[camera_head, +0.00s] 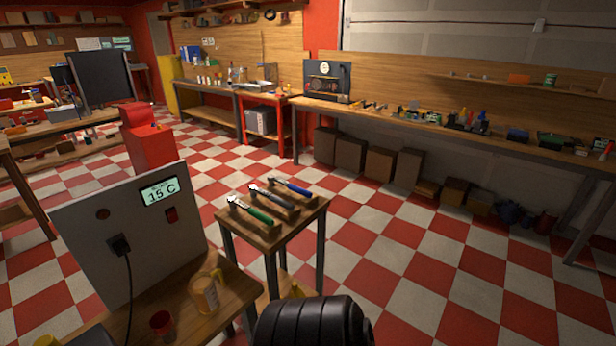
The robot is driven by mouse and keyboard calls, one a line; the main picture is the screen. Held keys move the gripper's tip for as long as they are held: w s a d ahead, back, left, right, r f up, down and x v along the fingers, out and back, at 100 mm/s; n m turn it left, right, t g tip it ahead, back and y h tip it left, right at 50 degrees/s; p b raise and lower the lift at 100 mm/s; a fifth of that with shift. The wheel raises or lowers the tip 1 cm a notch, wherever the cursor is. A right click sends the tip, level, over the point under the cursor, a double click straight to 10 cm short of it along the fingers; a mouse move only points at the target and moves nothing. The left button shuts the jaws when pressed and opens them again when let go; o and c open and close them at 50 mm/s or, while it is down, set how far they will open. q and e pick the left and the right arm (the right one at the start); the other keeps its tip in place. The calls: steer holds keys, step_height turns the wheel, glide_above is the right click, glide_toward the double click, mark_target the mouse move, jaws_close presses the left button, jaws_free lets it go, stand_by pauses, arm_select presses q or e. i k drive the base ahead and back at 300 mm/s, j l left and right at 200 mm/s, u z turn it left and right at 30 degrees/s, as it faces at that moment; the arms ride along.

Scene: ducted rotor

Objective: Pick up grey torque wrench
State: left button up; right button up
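Three torque wrenches lie side by side on a small wooden stand (293,227) near the middle of the head view. The grey torque wrench (272,197) is the middle one, with a dark grey handle and a metal head toward the left. The green-handled wrench (250,210) lies on its near side and the blue-handled wrench (291,187) on its far side. Each appears to rest on small wooden supports. Neither of my grippers is in view, and nothing is touching the wrenches.
Left of the stand, a grey panel (80,226) reading 15 C stands by a wooden table (225,313) with a yellow mug (204,293) and a red cup (162,325). A dark ribbed shape (310,325) fills the bottom centre. Checkered floor right of the stand is clear.

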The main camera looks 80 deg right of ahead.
mark_target(253, 190)
steer(key=z, duration=2.35)
steer(key=u, duration=0.2)
